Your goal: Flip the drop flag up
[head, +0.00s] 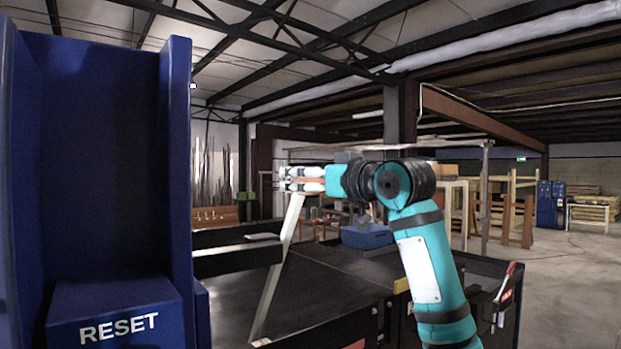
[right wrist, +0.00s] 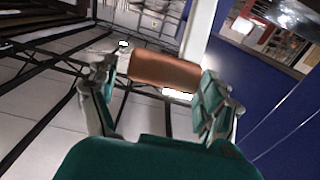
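The drop flag shows in the head view as a white slanted bar (head: 277,265) that leans up to the right from the dark conveyor. An orange-brown cylindrical handle (right wrist: 165,70) at its upper end shows in the right wrist view, beside the white bar (right wrist: 201,28). My right gripper (head: 300,180) is at the top of the bar. In the right wrist view its fingers are wide apart on either side of the handle, the right finger overlapping the handle's end. Firm contact cannot be made out. My left gripper is not in view.
A tall blue detector housing with a RESET block (head: 118,322) fills the left of the head view. The dark conveyor (head: 325,290) lies below my right arm, with a blue bin (head: 367,237) behind it. Open floor (head: 575,285) is at the right.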

